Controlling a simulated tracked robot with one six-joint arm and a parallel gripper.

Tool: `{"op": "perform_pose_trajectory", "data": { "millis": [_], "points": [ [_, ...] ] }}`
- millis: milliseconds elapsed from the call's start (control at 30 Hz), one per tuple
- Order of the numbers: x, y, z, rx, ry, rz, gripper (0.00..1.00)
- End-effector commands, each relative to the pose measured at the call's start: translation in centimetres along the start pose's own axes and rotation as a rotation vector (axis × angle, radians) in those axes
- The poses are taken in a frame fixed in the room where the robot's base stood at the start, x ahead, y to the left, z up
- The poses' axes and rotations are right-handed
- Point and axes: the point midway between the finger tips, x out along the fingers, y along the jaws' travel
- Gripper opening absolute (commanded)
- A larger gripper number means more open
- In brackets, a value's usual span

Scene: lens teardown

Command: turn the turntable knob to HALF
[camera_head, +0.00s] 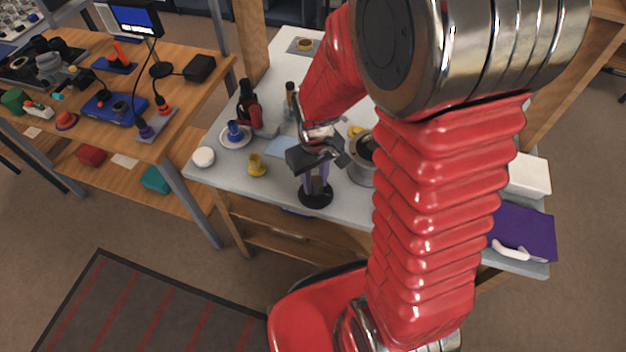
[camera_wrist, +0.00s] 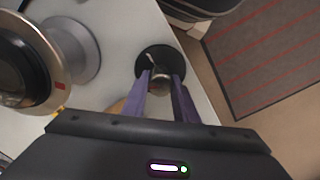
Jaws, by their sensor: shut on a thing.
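My gripper (camera_head: 316,184) points down at the front edge of the pale table, over a round black base (camera_head: 317,201). In the wrist view, the two purple fingers of my gripper (camera_wrist: 160,86) stand on either side of a small metallic knob (camera_wrist: 160,77), shut on it. The knob sits on the round black base (camera_wrist: 148,68), where a short white line shows. The fingers partly cover the knob, and I cannot read any setting label. A silver round unit with a dark centre, perhaps the turntable (camera_wrist: 44,88), stands to the left; it also shows in the head view (camera_head: 361,176).
A yellow piece (camera_head: 256,167), a white round pot (camera_head: 204,157) and a blue piece on a saucer (camera_head: 235,133) stand left of my gripper. Dark red bottles (camera_head: 248,105) stand behind. A purple mat (camera_head: 528,232) lies right. My arm hides much of the table.

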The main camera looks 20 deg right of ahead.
Motion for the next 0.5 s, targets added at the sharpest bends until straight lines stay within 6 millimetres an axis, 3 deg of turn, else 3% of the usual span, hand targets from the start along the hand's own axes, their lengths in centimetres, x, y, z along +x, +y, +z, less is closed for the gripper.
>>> {"op": "perform_pose_trajectory", "data": {
  "millis": [500],
  "points": [
    [-0.05,0.27,0.04,0.489,0.000,0.002,0.04]
  ]
}}
